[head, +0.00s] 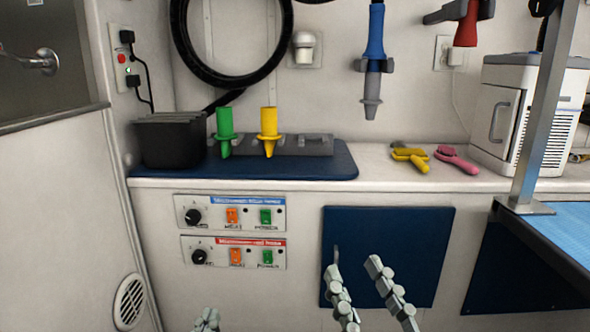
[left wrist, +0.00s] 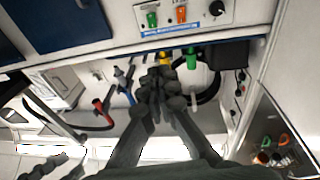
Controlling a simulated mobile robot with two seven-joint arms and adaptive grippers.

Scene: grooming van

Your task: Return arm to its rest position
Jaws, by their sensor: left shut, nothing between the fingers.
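My left gripper (head: 207,320) shows only as grey fingertips at the bottom edge of the head view, left of centre. In the left wrist view, its two dark fingers (left wrist: 160,82) meet at the tips, shut and empty. My right gripper (head: 353,267) is at the lower middle right of the head view. Its two jointed fingers are spread apart with nothing between them, in front of the blue cabinet panel (head: 428,240). The rest of both arms is out of the head view.
Two control panels (head: 232,252) are on the counter front. On the counter (head: 370,170) are a black bin (head: 170,145), green (head: 224,122) and yellow (head: 268,122) nozzles, two brushes and a white appliance (head: 490,130). A blue-topped table (head: 565,232) with a metal post stands right.

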